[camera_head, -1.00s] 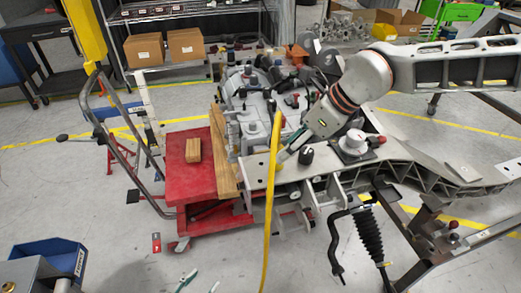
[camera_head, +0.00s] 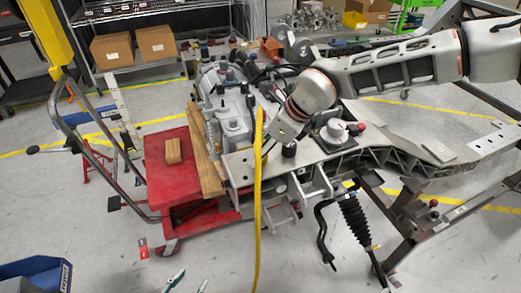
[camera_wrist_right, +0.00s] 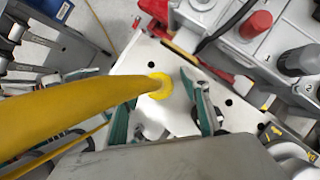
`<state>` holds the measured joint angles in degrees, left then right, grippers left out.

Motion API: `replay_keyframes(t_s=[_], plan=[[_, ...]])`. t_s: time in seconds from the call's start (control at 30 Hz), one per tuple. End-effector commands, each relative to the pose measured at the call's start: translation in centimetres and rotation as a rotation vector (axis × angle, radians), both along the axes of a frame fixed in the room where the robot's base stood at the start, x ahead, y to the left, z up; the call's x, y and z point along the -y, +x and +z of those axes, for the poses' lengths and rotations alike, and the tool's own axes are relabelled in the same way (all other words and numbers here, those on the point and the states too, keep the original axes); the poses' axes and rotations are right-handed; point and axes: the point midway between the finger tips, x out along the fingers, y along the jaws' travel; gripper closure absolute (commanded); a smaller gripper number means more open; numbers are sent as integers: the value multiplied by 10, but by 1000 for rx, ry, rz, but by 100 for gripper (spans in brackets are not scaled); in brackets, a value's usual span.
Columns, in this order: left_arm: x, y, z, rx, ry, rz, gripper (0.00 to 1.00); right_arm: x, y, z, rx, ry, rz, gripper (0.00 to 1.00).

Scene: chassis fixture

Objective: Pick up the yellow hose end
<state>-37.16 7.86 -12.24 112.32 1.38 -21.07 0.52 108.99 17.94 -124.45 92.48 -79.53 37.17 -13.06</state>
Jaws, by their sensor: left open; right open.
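The yellow hose (camera_head: 258,190) runs nearly upright up the middle of the head view, from the bottom edge to the chassis. In the right wrist view the thick hose (camera_wrist_right: 60,105) crosses from the left to its round yellow end (camera_wrist_right: 160,84), over a pale plate. My right gripper (camera_wrist_right: 160,105) is open, its teal-padded fingers either side of the hose end in that picture; contact cannot be told. In the head view its fingers are small and partly hidden near the hose. My left gripper (camera_head: 188,283) is open and empty at the bottom edge, only its teal fingertips showing.
The grey chassis frame (camera_head: 385,140) with a white round knob (camera_head: 337,130) lies under my right arm. A red cart (camera_head: 172,185) with a wooden block (camera_head: 173,150) stands left of the hose. A blue bin (camera_head: 38,272) is at the lower left.

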Motion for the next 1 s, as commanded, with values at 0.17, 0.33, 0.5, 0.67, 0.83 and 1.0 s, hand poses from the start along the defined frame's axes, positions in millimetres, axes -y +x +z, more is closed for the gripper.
replay_keyframes(t_s=[0.17,0.33,0.5,0.67,0.83,1.0], plan=[[-1,0,0,0,2,0,56,-1,1,-1,0,0,-1,54],[-1,0,0,0,2,0,56,-1,1,-1,0,0,-1,80],[-1,0,0,0,2,0,56,-1,1,-1,1,1,-1,100],[-1,0,0,0,3,-1,56,-1,1,-1,1,1,-1,100],[-2,0,0,1,2,0,56,-1,1,4,2,1,0,100],[-1,0,1,2,2,0,56,-1,1,21,4,2,-1,100]])
